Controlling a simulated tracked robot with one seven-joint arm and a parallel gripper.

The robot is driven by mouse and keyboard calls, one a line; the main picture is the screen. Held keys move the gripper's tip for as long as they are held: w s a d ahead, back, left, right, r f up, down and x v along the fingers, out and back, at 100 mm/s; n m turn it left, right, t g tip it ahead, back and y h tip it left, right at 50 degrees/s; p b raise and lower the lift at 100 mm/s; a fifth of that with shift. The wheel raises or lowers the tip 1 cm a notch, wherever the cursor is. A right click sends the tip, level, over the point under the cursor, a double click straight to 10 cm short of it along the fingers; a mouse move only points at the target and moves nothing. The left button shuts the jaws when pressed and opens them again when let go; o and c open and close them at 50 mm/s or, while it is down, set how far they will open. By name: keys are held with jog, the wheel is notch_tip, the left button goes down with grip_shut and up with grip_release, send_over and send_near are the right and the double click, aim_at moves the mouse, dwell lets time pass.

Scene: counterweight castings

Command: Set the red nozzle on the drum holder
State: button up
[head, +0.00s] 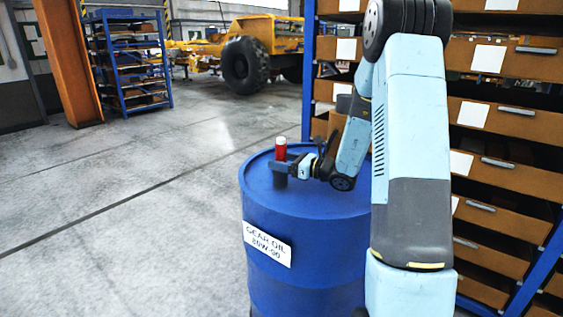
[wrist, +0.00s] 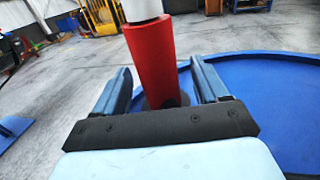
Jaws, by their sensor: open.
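The red nozzle (head: 280,149), with a white top, stands about upright over the blue drum's lid in the head view. It also shows in the wrist view (wrist: 152,55), between my fingers. A dark grey piece (head: 280,182), seemingly the drum holder, shows below the nozzle on the lid; my fingers partly hide where they meet. In the wrist view a grey part (wrist: 166,100) shows at the nozzle's lower end. My gripper (head: 282,166) is open around the nozzle's lower part; it also shows in the wrist view (wrist: 162,78), with a gap beside the right finger.
The blue drum (head: 320,240) has a white gear oil label (head: 267,245) and a raised rim. A rack of brown drawers (head: 510,122) stands close behind my arm at right. Open concrete floor (head: 130,220) lies left. A blue shelf (head: 130,62) and yellow vehicle (head: 265,45) stand far back.

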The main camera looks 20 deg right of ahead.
jog(key=v, duration=1.3)
jog(key=shift+s+d, duration=0.15)
jog(key=shift+d, duration=0.1)
jog(key=s+a+r+n+g+h, duration=0.25)
jog(key=s+a+n+g, duration=0.25)
jog(key=s+a+n, duration=0.25)
jog(key=s+a+r+n+g+h, duration=0.1)
jog(key=s+a+r+n+g, duration=0.35)
jog(key=s+a+n, duration=0.3)
jog(key=s+d+r+n+t+h, duration=0.1)
jog(key=s+d+r+n+h, duration=0.1)
jog(key=s+n+h, duration=0.3)
jog(key=s+d+r+n+t+h, duration=0.2)
jog(key=s+d+r+n+h, duration=0.1)
jog(key=s+r+n+h, duration=0.1)
jog(key=shift+s+r+n+h, duration=0.45)
jog(key=shift+s+n, duration=0.75)
jog(key=shift+s, duration=0.65)
jog(key=shift+d, duration=0.1)
